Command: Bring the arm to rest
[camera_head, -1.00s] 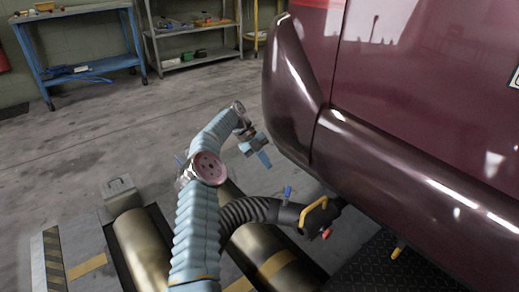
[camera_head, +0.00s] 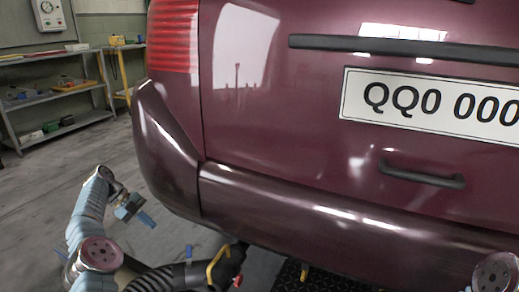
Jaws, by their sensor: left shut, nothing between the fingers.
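My left arm comes in from the lower left in a pale blue sleeve. Its gripper (camera_head: 146,219) is shut and empty, hanging over the floor to the left of the car's bumper. It touches nothing that I can see. A small part of my right arm (camera_head: 495,272) shows at the bottom right corner, in front of the bumper. My right gripper is out of view.
The dark red car (camera_head: 270,110) fills the middle and right, its bumper (camera_head: 300,215) close to my arms. A black exhaust hose (camera_head: 165,279) with a yellow-handled nozzle (camera_head: 222,266) lies below the bumper. A grey shelf (camera_head: 60,95) stands at the back left.

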